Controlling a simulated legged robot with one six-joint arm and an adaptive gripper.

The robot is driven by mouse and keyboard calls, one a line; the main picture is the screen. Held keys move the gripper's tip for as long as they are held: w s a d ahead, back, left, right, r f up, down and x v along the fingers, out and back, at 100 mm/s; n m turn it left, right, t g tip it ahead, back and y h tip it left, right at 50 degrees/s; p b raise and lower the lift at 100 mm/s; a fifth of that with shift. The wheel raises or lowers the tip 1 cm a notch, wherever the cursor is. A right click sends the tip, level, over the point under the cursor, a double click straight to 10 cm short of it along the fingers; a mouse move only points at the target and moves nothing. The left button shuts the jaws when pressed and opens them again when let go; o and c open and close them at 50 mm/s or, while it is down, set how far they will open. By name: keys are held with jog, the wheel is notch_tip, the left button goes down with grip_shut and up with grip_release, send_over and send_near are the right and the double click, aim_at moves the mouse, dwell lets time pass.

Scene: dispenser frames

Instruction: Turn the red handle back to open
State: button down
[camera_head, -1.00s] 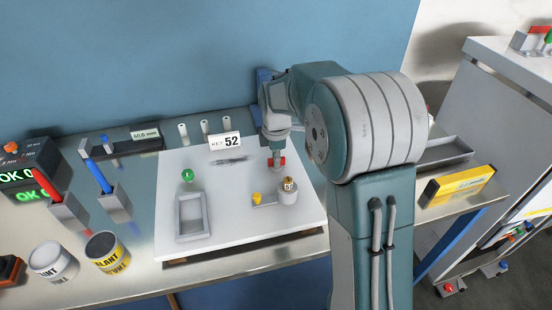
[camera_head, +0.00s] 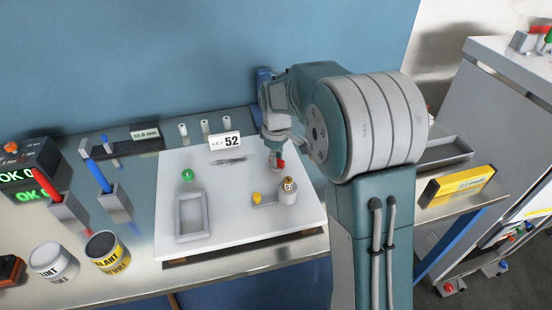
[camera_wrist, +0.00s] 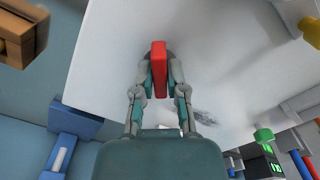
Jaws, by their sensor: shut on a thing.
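The red handle (camera_wrist: 158,68) shows in the wrist view as an upright red bar between the two fingers of my gripper (camera_wrist: 160,75). The fingers press on it from both sides, so my gripper is shut on it. In the head view, the red handle (camera_head: 281,163) is a small red patch beside my gripper (camera_head: 275,160), over the back right of the white board (camera_head: 235,230). My fingers and wrist hide most of it there, and what it is mounted on is hidden.
A grey fixture with a brass top (camera_head: 289,186) and a yellow knob (camera_head: 257,197) stand in front of my gripper. The board's front middle is clear.

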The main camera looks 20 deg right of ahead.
jog(key=m, duration=0.3)
jog(key=shift+m, duration=2.3)
jog(key=c, duration=0.7)
grip_release()
